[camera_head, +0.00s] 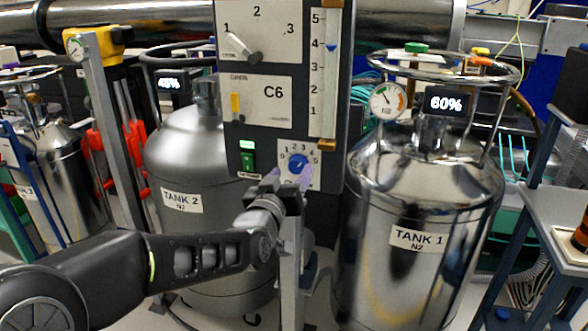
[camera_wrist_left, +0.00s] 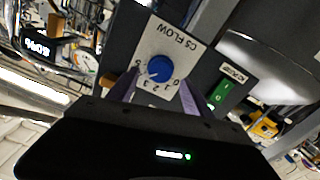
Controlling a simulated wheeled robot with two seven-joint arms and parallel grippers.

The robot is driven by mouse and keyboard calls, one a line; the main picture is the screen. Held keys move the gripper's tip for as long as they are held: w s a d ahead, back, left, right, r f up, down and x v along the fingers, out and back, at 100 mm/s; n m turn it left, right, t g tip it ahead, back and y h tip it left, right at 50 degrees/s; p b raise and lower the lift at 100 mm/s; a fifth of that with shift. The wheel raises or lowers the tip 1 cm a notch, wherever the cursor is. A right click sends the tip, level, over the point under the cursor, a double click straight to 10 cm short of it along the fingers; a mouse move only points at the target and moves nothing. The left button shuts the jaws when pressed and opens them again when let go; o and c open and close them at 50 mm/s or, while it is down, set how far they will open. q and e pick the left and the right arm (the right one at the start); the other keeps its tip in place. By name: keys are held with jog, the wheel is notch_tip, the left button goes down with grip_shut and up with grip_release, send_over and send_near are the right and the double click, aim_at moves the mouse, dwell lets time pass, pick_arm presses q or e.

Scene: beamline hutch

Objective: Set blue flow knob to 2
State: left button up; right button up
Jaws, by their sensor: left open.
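The blue flow knob (camera_head: 298,163) sits on a white dial plate (camera_head: 284,150) low on the dark control panel, with numbers around it. In the left wrist view the knob (camera_wrist_left: 159,68) shows whole on its plate marked "FLOW" (camera_wrist_left: 174,44). A small pale mark shows on the knob, but I cannot firmly read its setting. My left gripper (camera_head: 291,178) is open, its purple fingers pointing at the panel on either side of the knob. In the wrist view the fingers (camera_wrist_left: 157,93) lie apart, below the knob in the picture; contact is not visible. My right gripper is not in view.
A green switch (camera_head: 247,160) sits left of the knob. Above are a C6 slider (camera_head: 236,106), a selector lever (camera_head: 246,50) and a flow tube (camera_head: 325,75). Tank 2 (camera_head: 185,165) and Tank 1 (camera_head: 425,190) flank the panel closely.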

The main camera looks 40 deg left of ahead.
aim_at(296, 166)
pick_arm(q)
jog(key=shift+x, duration=1.55)
jog(key=shift+c, duration=0.5)
grip_shut()
